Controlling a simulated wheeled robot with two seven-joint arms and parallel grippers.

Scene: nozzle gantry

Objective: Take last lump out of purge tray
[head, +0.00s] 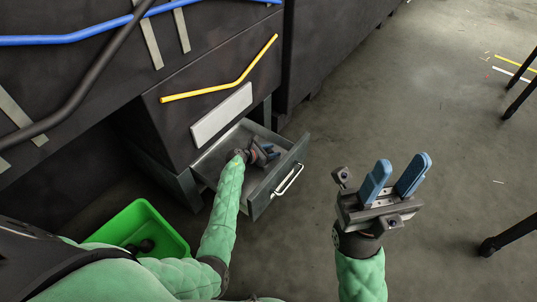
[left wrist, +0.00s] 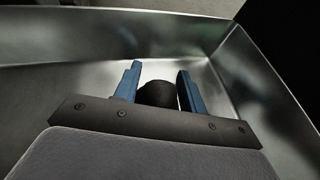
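The purge tray (head: 262,194) is a grey metal drawer pulled out from the dark cabinet, with a white handle on its front. My left gripper (head: 265,152) is down inside it. The lump is hidden in the head view. My right gripper (head: 395,178) is open and empty, above the floor right of the tray.
A green bin (head: 172,226) with dark lumps (head: 146,245) in it stands on the floor left of my left forearm. A yellow bent tube (head: 220,88) and a blank white plate (head: 221,115) are on the cabinet front above the tray.

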